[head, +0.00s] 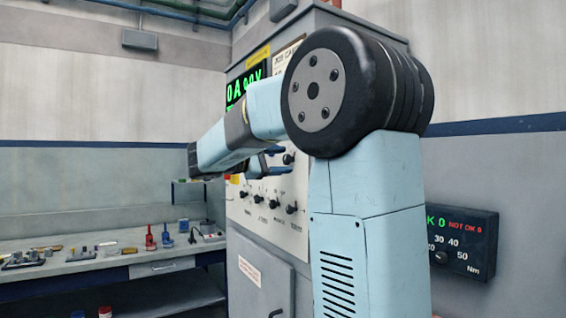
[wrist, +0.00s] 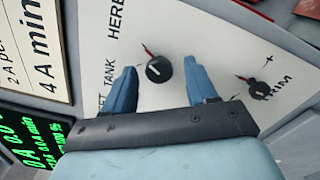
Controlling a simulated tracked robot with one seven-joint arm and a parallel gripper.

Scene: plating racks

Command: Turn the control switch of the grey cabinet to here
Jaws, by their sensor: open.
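The grey cabinet (head: 262,277) stands in the middle of the head view, with a pale control panel carrying several black knobs. In the wrist view a black control switch (wrist: 158,69) with a red pointer mark sits on the panel (wrist: 185,35). The red mark points to the upper left. Printed words "HERE" (wrist: 116,18) and "TANK" lie to its left. My gripper (wrist: 163,72) is open, its two blue fingers on either side of the switch in the picture with gaps visible. I cannot tell whether the fingertips reach the switch's depth. In the head view my arm partly hides the panel.
A second knob labelled "TRIM" (wrist: 260,88) is right of the right finger. A green-lit display (wrist: 35,140) is at the lower left. In the head view a workbench (head: 100,275) with small tools stands left, and a torque display box (head: 462,242) hangs at right.

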